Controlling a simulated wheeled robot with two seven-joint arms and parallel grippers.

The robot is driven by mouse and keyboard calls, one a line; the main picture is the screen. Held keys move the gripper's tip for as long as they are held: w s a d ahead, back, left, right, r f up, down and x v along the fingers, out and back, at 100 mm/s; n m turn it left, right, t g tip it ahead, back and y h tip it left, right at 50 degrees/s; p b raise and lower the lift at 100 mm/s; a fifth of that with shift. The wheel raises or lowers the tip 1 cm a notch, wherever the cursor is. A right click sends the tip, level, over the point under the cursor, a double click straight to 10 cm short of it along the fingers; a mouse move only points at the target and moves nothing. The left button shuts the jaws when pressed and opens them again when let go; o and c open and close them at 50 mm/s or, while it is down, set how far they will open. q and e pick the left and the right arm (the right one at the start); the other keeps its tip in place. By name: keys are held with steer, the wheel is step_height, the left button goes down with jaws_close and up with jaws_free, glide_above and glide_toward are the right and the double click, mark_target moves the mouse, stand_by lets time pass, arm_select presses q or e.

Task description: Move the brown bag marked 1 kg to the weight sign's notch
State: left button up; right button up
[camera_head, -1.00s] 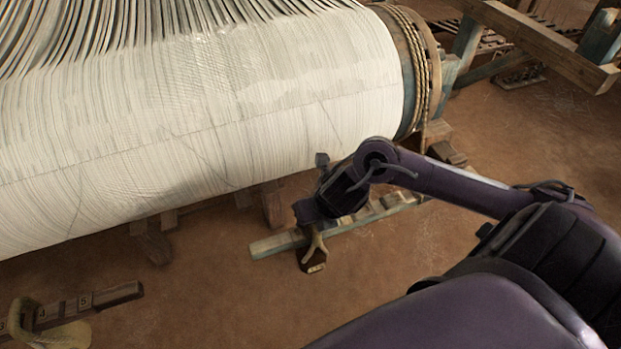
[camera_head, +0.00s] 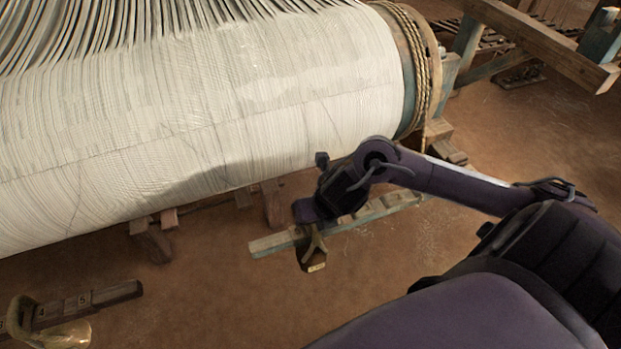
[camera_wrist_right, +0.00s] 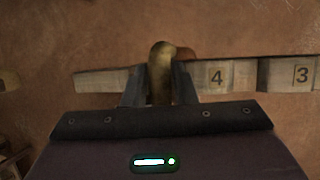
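In the head view my right gripper (camera_head: 312,238) points down near the middle of the picture, below the white warp roll. In the right wrist view a yellowish-brown loop (camera_wrist_right: 162,68) stands between the two fingers of the gripper (camera_wrist_right: 160,90). The bag's body is hidden there. Behind the fingers is a wooden rail (camera_wrist_right: 110,82) marked 4 and 3. I see no weight sign. My left gripper is out of view.
A numbered wooden bar (camera_head: 118,292) with 4 and 5 lies at lower left, with a yellowish bag (camera_head: 65,338) by it. A greenish wooden beam (camera_head: 268,245) lies beside my right gripper. The warp roll (camera_head: 220,110) fills the upper left. Bare floor lies between.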

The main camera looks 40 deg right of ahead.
steer(key=o, duration=0.4)
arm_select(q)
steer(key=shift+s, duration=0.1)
arm_select(e)
steer(key=shift+s+f, duration=0.1)
steer(key=shift+f, duration=0.05)
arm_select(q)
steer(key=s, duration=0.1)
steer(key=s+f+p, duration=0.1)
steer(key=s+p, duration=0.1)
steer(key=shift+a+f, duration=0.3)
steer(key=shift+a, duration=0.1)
arm_select(e)
steer(key=v, duration=0.8)
